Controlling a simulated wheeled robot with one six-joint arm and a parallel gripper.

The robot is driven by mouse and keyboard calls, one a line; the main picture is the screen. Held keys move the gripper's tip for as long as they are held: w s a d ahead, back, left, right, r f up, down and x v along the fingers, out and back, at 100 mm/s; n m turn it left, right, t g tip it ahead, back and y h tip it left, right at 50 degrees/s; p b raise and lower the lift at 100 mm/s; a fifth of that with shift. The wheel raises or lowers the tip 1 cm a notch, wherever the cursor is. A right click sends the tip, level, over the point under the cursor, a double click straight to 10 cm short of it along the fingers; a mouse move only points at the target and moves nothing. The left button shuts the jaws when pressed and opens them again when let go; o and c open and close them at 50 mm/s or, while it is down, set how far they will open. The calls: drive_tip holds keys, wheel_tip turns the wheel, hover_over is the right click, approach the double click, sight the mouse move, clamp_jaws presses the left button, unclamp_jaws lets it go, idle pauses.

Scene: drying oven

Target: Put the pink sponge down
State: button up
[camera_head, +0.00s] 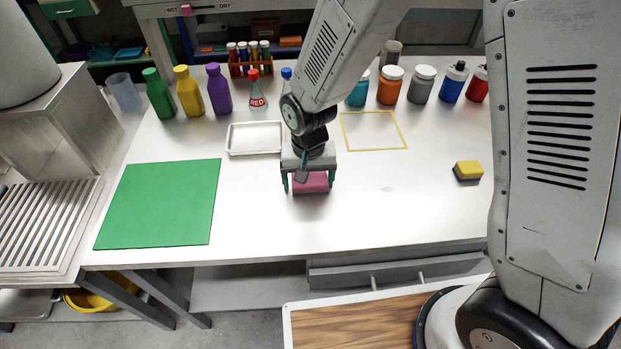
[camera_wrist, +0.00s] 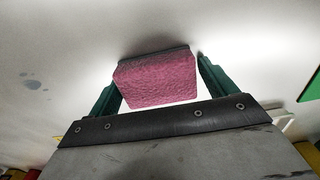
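The pink sponge (camera_head: 311,183) is at the front middle of the white table, and it appears to rest on the tabletop. It also shows in the wrist view (camera_wrist: 156,80), with a dark layer along its far edge. My gripper (camera_head: 309,183) is right over the sponge, pointing down. Its green fingers stand on either side of the sponge in the wrist view (camera_wrist: 160,82), with a narrow gap showing at both sides. The gripper looks open around the sponge. The sponge's underside is hidden.
A green mat (camera_head: 160,205) lies left and a white tray (camera_head: 255,138) behind. Bottles (camera_head: 188,91) and jars (camera_head: 390,86) line the back. The tabletop around the gripper is clear.

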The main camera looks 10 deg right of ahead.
sight(310, 178)
drive_tip(key=shift+s+d+f, duration=0.25)
drive_tip(key=shift+d+f, duration=0.2)
drive_tip(key=shift+f, duration=0.05)
drive_tip(key=shift+w+r, duration=0.1)
drive_tip(key=shift+r, duration=0.2)
drive_tip(key=shift+c, duration=0.2)
drive_tip(key=shift+o, duration=0.2)
wheel_tip(310, 178, up, 11)
drive_tip(key=shift+w+a, duration=0.2)
drive_tip(key=shift+a, duration=0.05)
drive_tip(key=s+d+r, duration=0.7)
drive_tip(key=d+r, duration=0.5)
drive_tip(key=d, duration=0.1)
drive_tip(key=s+d+r, duration=0.2)
drive_tip(key=s+d, duration=0.2)
drive_tip(key=s, duration=0.2)
drive_tip(key=s+d+r+t, duration=0.1)
drive_tip(key=s+d+r, duration=0.1)
drive_tip(key=s+d, duration=0.2)
drive_tip(key=shift+s+r, duration=0.15)
drive_tip(key=shift+s, duration=1.1)
drive_tip(key=shift+o, duration=0.2)
